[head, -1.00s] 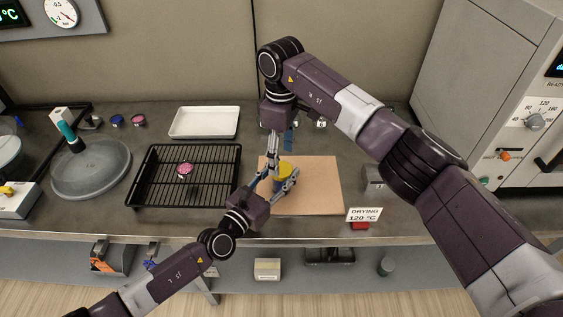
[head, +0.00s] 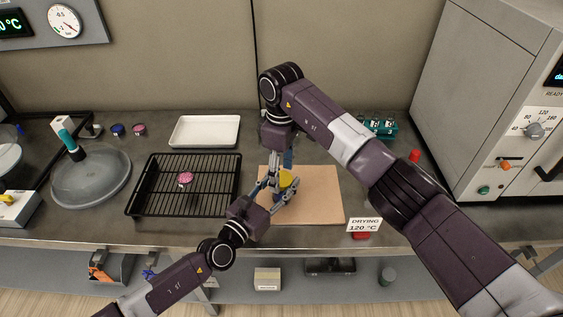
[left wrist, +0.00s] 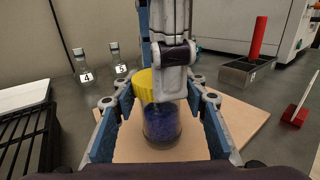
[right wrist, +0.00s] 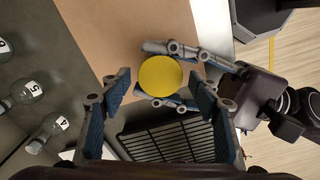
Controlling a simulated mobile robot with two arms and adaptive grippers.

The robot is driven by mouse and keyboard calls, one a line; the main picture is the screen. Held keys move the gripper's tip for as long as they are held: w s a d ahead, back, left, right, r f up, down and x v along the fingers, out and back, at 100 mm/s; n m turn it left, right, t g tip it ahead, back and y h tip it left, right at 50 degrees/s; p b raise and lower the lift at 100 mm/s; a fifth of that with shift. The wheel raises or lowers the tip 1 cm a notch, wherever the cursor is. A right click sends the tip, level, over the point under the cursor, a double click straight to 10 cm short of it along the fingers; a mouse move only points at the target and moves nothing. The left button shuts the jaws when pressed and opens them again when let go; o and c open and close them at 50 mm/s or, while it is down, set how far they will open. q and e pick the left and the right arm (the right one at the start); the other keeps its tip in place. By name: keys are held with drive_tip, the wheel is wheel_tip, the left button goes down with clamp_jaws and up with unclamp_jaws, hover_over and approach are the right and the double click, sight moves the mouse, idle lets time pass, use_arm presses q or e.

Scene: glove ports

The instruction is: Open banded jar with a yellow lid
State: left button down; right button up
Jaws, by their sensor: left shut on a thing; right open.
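The jar (left wrist: 161,122) has a yellow lid (right wrist: 160,77) and dark blue contents behind a clear wall. It stands upright on a tan board (head: 318,194); the lid also shows in the head view (head: 286,179). No band is clear on it. My left gripper (head: 282,190) is shut on the jar's body from the front, a finger on each side. My right gripper (right wrist: 158,98) is open above the lid, pointing down, its fingers apart on either side of it. In the left wrist view, a right finger (left wrist: 172,70) partly hides the lid.
A black wire rack (head: 150,185) with a pink-topped jar (head: 185,179) stands left of the board. A white tray (head: 205,131) lies behind it. Numbered bottles (right wrist: 47,128) stand at the back. A drying sign (head: 365,225) stands front right. The board's right part is clear.

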drive_tip(key=shift+f, duration=0.4)
drive_tip(key=shift+c, duration=0.6)
drive_tip(key=c, duration=1)
drive_tip(key=o, duration=1.2)
drive_tip(key=shift+r, duration=0.1)
drive_tip(key=shift+r, duration=2.2)
use_arm(q)
drive_tip(key=c, duration=1.1)
unclamp_jaws()
